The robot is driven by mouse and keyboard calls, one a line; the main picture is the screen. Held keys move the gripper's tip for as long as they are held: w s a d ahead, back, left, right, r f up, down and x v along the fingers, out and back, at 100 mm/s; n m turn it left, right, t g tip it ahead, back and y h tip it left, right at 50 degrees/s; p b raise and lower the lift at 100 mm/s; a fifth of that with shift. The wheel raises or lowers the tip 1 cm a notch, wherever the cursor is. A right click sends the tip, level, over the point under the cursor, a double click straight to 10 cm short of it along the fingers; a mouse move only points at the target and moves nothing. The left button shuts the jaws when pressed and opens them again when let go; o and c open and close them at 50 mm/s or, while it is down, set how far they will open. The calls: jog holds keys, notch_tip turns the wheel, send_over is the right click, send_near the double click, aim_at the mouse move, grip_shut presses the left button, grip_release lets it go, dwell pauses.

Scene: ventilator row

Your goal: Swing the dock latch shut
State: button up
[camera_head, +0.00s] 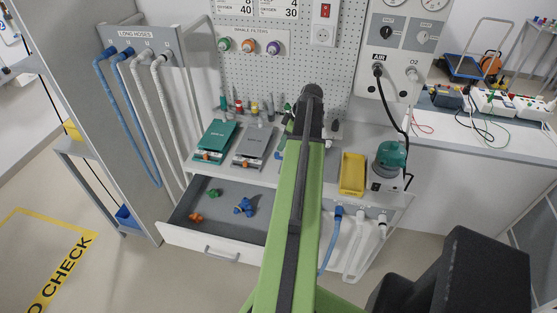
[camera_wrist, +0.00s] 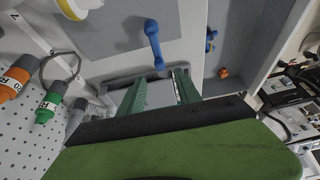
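My gripper (camera_wrist: 162,76) is open in the wrist view, its two green fingers apart with nothing clearly held between them. A grey-edged flat unit (camera_wrist: 118,80) lies under and beside the fingers; I cannot tell whether they touch it. In the head view a teal dock (camera_head: 215,140) and a grey dock (camera_head: 253,146) lie on the counter left of my arm, each with a small orange part at its front.
An open drawer (camera_head: 215,238) below holds small green, orange and blue parts. A blue double-ended piece (camera_wrist: 153,42) lies just beyond my fingers. A yellow tray (camera_head: 352,174) and a teal-topped device (camera_head: 390,158) stand to the right. A pegboard (camera_head: 275,70) rises behind.

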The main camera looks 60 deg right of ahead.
aim_at(277, 153)
jog(key=b+x, duration=0.4)
jog(key=x, duration=0.2)
jog(key=shift+f, duration=0.1)
